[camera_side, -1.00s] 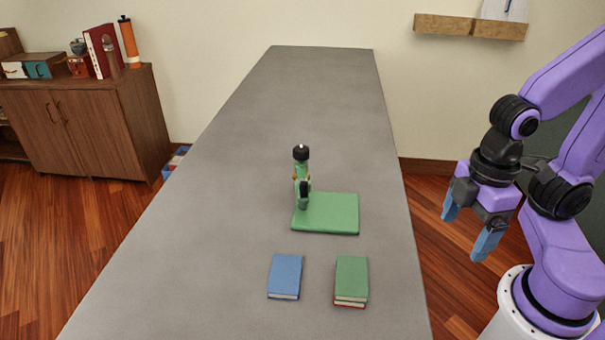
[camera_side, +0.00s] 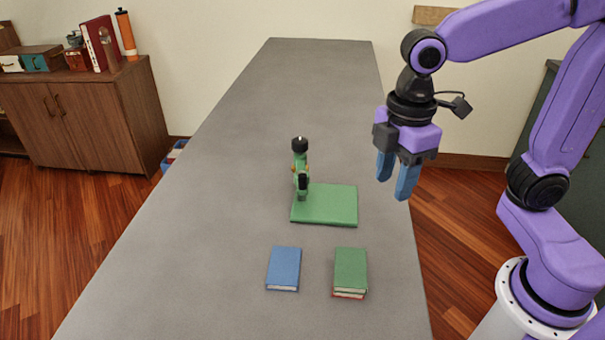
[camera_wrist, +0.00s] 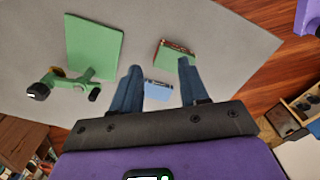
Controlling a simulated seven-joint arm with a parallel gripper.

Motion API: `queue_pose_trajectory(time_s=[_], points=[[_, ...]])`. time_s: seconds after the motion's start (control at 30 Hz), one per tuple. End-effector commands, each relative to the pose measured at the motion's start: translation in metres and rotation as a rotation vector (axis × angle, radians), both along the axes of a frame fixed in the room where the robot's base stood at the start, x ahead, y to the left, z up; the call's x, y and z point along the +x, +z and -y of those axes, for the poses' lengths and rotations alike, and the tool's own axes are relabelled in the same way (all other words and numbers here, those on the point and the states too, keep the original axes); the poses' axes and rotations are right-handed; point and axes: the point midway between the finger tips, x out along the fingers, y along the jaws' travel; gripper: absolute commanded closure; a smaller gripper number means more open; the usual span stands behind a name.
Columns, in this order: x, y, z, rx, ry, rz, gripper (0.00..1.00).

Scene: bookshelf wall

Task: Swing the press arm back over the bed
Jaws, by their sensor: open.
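The press is a green flat bed (camera_side: 330,206) with an upright green arm (camera_side: 300,172) at its left side, on the grey table. The arm has a black knob (camera_side: 300,144) on top and a black part lower down. In the wrist view the bed (camera_wrist: 95,48) is at the upper left, and the press arm (camera_wrist: 68,84) stretches along its lower edge, clear of most of the bed. My gripper (camera_side: 399,187) is open and empty, in the air above the table's right edge, to the right of the press and apart from it. Its fingers (camera_wrist: 157,85) also show in the wrist view.
A blue book (camera_side: 284,269) and a small stack of green and red books (camera_side: 350,271) lie in front of the press. The grey table (camera_side: 285,95) is clear behind it. A wooden cabinet (camera_side: 85,110) stands at the far left.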

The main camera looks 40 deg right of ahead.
Motion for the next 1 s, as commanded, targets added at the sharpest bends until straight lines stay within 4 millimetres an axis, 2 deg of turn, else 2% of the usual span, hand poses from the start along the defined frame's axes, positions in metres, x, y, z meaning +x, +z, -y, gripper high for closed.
queue_pose_trajectory(time_s=[0.03, 0.3, 0.6, 0.8, 1.0], points=[[0.016, 0.007, -0.008, -0.001, 0.024, 0.001, 0.56], [0.089, 0.04, -0.035, -0.009, 0.177, -0.001, 0.56], [0.158, 0.071, -0.045, -0.016, 0.34, -0.005, 0.56], [0.18, 0.082, -0.044, -0.018, 0.404, -0.007, 0.56], [0.184, 0.078, -0.043, -0.018, 0.42, -0.01, 0.56]])
